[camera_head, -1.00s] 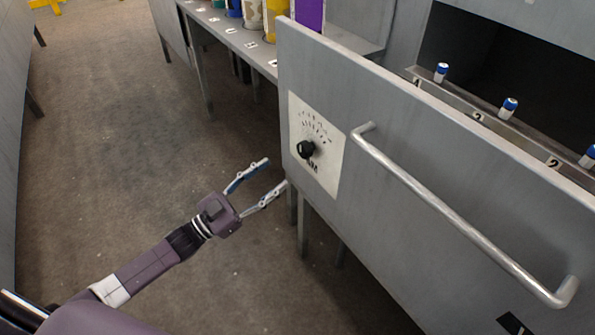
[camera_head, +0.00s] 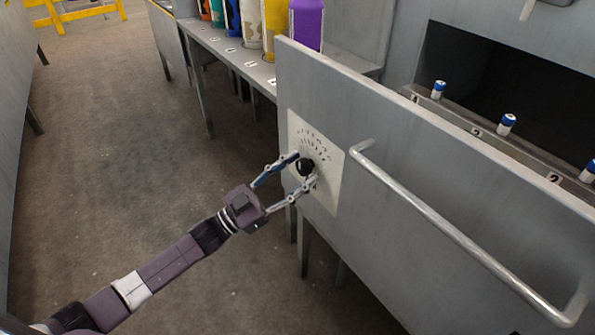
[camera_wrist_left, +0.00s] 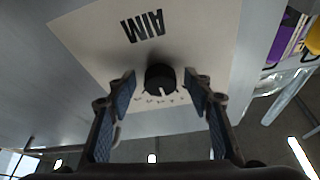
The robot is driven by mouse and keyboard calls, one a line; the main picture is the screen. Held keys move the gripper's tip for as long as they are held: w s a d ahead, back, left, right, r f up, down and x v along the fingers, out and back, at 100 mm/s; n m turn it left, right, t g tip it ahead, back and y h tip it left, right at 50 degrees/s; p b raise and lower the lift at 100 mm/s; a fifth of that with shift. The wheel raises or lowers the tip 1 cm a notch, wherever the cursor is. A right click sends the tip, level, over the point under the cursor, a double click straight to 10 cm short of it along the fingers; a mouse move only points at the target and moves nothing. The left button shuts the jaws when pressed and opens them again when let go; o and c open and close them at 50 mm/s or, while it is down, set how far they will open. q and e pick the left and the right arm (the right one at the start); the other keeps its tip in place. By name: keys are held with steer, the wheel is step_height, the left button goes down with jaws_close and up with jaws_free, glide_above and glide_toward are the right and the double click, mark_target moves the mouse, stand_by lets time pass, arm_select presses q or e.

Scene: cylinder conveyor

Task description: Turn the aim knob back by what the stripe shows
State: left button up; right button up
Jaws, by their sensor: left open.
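The black aim knob (camera_head: 306,166) sits on a white dial plate (camera_head: 331,190) on the grey panel. In the left wrist view the knob (camera_wrist_left: 160,78) shows a small white pointer mark, and the plate (camera_wrist_left: 100,40) reads AIM, upside down. My left gripper (camera_head: 306,168) is open, with one finger on either side of the knob. In the left wrist view its fingers (camera_wrist_left: 160,84) stand apart with a gap to the knob on both sides. The stripe cannot be made out. My right gripper is not in view.
A long metal handle bar (camera_head: 440,220) sticks out from the panel right of the dial. Small blue-and-white cylinders (camera_head: 507,124) stand on a numbered ledge behind the panel. Coloured containers, one purple (camera_head: 306,22), stand on a shelf at the back. Open floor (camera_head: 130,150) lies left.

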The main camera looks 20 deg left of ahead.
arm_select(q)
steer(key=shift+c, duration=0.6)
steer(key=c, duration=1)
steer(key=shift+m, duration=0.3)
steer(key=shift+c, duration=0.2)
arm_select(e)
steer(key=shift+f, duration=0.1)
arm_select(q)
steer(key=shift+a+m+g+h+b, duration=0.1)
steer(key=shift+m+g+h+b, duration=0.45)
steer(key=shift+m, duration=0.55)
steer(key=shift+m+g, duration=0.45)
steer(key=shift+m, duration=0.35)
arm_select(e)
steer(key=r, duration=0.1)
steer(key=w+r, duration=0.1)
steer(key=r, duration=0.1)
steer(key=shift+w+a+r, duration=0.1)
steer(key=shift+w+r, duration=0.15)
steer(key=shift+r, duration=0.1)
arm_select(q)
steer(key=o, duration=1.2)
steer(key=shift+c, duration=0.2)
